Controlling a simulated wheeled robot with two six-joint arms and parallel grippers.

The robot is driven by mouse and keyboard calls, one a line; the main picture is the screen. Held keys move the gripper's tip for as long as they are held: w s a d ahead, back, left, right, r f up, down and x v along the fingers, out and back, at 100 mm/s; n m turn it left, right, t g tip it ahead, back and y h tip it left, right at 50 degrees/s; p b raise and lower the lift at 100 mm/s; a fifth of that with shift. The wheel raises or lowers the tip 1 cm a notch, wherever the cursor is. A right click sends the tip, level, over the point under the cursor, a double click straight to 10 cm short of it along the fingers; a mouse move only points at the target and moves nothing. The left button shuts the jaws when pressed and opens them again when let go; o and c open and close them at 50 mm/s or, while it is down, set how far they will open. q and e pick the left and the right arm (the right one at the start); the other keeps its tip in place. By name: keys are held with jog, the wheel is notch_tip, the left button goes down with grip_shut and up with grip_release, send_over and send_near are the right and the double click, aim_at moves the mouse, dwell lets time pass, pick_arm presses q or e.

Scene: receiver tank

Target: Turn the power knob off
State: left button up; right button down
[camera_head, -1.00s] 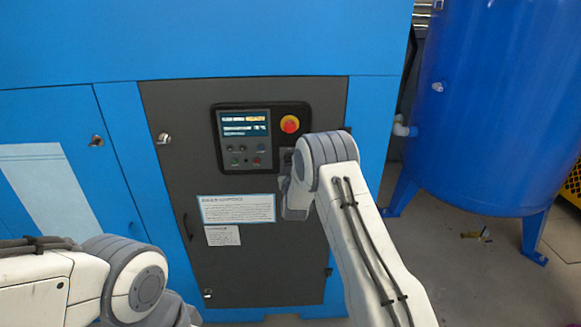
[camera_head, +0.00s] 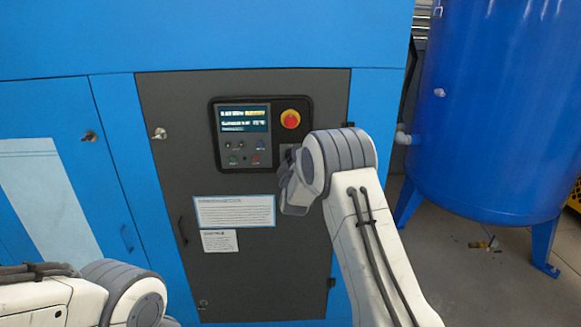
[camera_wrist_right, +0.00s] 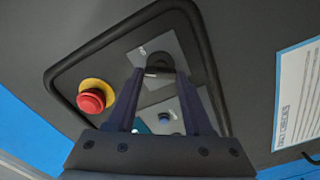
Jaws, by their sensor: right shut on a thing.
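The power knob (camera_wrist_right: 160,62) is a dark knob on a grey plate at the lower right of the control panel (camera_head: 277,107). In the wrist view it sits between the fingertips of my right gripper (camera_wrist_right: 159,78), which is shut on it. In the head view the right gripper (camera_head: 287,172) reaches the panel's lower right corner, and its wrist hides the knob. The panel's screen (camera_head: 244,118) is lit. Of my left arm only a joint shows at the lower left; its gripper is out of view.
A red emergency button on a yellow ring (camera_head: 290,119) sits just above the knob; it also shows in the wrist view (camera_wrist_right: 92,100). Labels (camera_head: 235,211) are on the dark cabinet door below. A blue tank (camera_head: 490,110) stands at the right.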

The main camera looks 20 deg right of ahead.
jog(key=n+b, duration=0.1)
jog(key=n, duration=0.2)
jog(key=shift+a+f+n, duration=0.1)
jog(key=shift+f+n, duration=0.05)
jog(key=shift+n, duration=0.15)
jog(key=shift+n+b, duration=0.35)
jog(key=shift+n, duration=0.95)
jog(key=shift+c, duration=1.5)
grip_release()
jog(key=b+v, duration=0.3)
jog(key=v, duration=0.7)
jog(key=shift+s, duration=0.2)
